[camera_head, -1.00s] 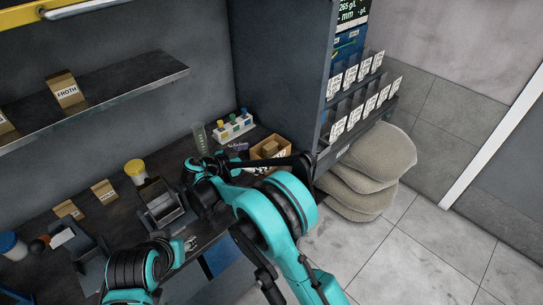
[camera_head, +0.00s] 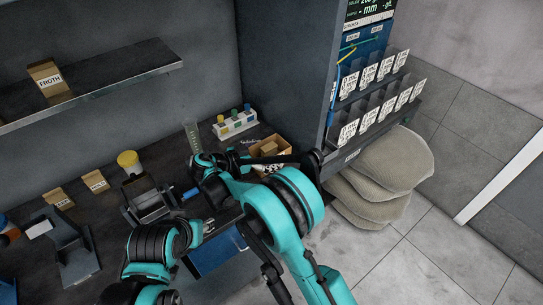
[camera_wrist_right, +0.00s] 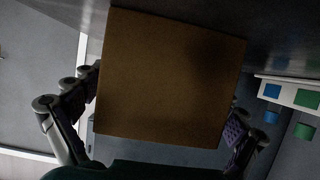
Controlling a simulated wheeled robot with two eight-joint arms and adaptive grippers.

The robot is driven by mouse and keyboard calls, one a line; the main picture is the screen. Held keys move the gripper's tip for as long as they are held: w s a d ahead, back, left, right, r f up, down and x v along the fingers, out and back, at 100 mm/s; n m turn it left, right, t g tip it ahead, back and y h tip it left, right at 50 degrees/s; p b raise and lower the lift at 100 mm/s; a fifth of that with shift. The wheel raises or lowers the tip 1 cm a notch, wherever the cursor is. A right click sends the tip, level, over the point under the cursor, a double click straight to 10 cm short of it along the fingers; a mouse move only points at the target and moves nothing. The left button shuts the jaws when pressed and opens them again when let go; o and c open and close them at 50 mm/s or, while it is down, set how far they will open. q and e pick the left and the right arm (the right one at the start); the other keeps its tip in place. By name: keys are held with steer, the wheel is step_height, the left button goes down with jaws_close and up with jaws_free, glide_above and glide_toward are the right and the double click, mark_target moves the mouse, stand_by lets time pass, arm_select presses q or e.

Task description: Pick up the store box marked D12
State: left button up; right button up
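An open brown box (camera_head: 258,152) stands at the back right of the worktop, with a smaller brown block inside. White print shows on its front, but I cannot read D12 there. My right gripper (camera_head: 272,160) is at this box, and dark arm parts cover some of its front. In the right wrist view a plain brown box face (camera_wrist_right: 165,75) fills the middle, very close. The right gripper's fingers (camera_wrist_right: 165,108) are spread, one at each side of it; whether they press on it is unclear.
A rack of coloured-cap bottles (camera_head: 236,125) and a clear cylinder (camera_head: 192,136) stand behind. A yellow-lidded jar (camera_head: 129,162) and small labelled boxes (camera_head: 95,181) are to the left. A cabinet wall (camera_head: 290,70) and labelled bins (camera_head: 378,95) rise at the right, above stacked sacks (camera_head: 385,175).

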steer(key=shift+d, duration=0.1)
steer(key=c, duration=1)
